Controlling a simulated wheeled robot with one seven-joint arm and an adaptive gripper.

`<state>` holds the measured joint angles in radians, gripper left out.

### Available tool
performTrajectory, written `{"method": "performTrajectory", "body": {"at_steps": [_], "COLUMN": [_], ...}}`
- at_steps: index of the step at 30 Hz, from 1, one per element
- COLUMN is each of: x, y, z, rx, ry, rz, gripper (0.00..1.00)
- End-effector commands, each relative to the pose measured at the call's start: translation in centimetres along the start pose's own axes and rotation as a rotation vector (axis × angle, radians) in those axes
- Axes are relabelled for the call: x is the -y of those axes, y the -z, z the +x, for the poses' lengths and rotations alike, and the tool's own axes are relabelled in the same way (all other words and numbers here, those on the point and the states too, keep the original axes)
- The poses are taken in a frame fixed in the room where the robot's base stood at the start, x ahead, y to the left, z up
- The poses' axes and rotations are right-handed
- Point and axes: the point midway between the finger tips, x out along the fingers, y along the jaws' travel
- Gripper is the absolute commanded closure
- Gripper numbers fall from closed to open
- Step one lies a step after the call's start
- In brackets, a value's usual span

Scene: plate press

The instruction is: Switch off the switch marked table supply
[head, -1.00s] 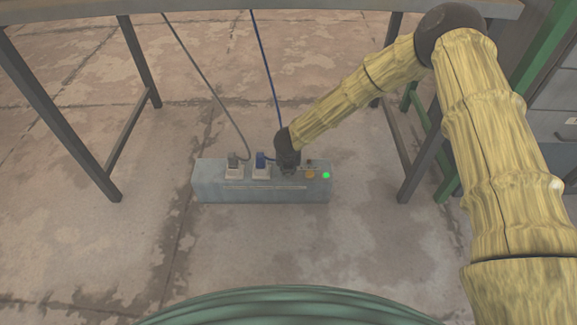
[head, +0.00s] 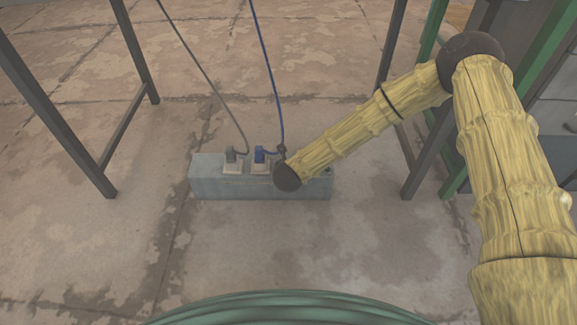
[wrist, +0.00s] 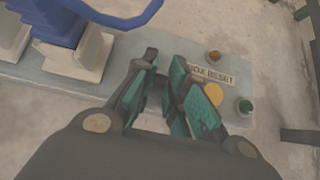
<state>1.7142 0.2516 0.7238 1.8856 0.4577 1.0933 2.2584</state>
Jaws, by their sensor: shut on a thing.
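A grey box (head: 240,188) lies on the floor with plugs, a button and lamps on its top face. My gripper (wrist: 165,80) is over the top face, right of the blue plug (head: 260,157). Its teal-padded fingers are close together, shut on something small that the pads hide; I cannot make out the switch. No "table supply" marking is readable. A label (wrist: 212,75) right of the fingers reads partly "OX RESET". Beside it are a yellow-orange button (wrist: 213,95), a small orange-brown lamp (wrist: 214,57) and a dark green lamp (wrist: 245,106).
A grey plug (head: 231,157) sits left of the blue one, and cables rise from both plugs. Dark table legs (head: 55,115) stand to the left and right (head: 425,150). The floor in front of the box is clear.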

Motion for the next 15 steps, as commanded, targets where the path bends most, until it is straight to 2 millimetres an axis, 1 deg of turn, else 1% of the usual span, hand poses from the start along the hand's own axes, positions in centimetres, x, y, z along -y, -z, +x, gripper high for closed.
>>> {"method": "performTrajectory", "body": {"at_steps": [1, 15], "x": [0.06, 0.06], "y": [0.32, 0.42], "z": [0.05, -0.07], "rx": [0.01, 0.054], "ry": [0.001, 0.001], "rz": [0.001, -0.001], "gripper": [1.0, 1.0]}}
